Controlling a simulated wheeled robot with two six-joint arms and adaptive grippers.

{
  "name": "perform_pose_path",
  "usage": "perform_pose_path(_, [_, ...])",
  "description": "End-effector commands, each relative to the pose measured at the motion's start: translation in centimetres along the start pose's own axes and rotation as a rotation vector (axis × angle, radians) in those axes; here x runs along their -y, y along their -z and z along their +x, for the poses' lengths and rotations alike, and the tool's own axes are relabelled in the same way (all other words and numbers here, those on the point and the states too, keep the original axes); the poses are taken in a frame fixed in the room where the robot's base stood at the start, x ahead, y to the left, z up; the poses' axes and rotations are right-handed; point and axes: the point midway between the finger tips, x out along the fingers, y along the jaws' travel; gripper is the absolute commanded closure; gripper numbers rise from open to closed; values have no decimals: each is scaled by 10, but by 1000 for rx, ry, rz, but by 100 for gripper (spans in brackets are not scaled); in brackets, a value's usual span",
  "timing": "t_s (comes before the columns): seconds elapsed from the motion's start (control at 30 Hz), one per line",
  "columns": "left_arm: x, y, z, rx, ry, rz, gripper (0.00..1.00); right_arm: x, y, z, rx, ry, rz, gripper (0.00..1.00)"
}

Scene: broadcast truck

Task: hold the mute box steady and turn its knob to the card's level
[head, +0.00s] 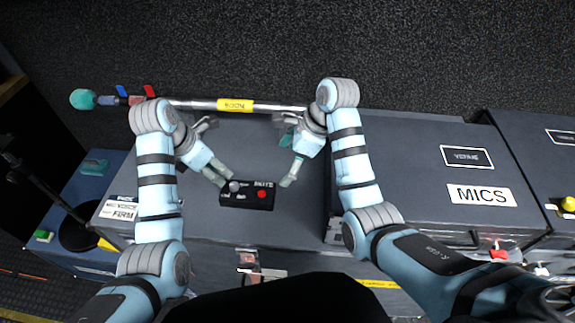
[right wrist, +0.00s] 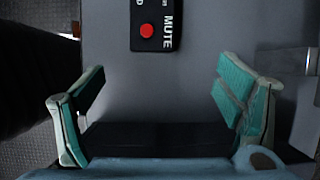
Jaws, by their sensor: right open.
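The black mute box (head: 247,203) lies on the dark grey case top, with a grey knob (head: 235,187) at its left and a red button (head: 262,194) at its right. Its button end, lettered MUTE, shows in the right wrist view (right wrist: 157,46); the knob is out of that frame. My left gripper (head: 222,179) has its fingers at the box's upper left corner, by the knob; contact and finger gap are unclear. My right gripper (head: 287,163) is open and empty, right of the box and apart from it; its jaws show in the right wrist view (right wrist: 161,78). A white card (head: 118,209) with "FIRM" on its lowest line lies at left.
A boom pole (head: 200,104) with a yellow label runs along the far edge of the case. A case labelled MICS (head: 450,215) stands at right, partly behind my right arm. A blue case (head: 85,175) stands at left. The case top around the box is mostly clear.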

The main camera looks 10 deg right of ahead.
Motion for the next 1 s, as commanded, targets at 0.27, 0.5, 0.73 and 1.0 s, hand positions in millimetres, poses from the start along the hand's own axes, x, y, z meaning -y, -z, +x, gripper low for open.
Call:
perform_pose_path(0.27, [0, 0, 0, 0, 0, 0, 67, -11, 5, 41, -25, -45, 34, 14])
perform_pose_path(0.5, [0, 0, 0, 0, 0, 0, 67, -13, 6, 106, -25, -42, 32, 14])
perform_pose_path(0.73, [0, 0, 0, 0, 0, 0, 67, -14, 7, 141, -24, -38, 31, 14])
perform_pose_path(1.0, [0, 0, 0, 0, 0, 0, 67, -14, 7, 144, -23, -36, 30, 14])
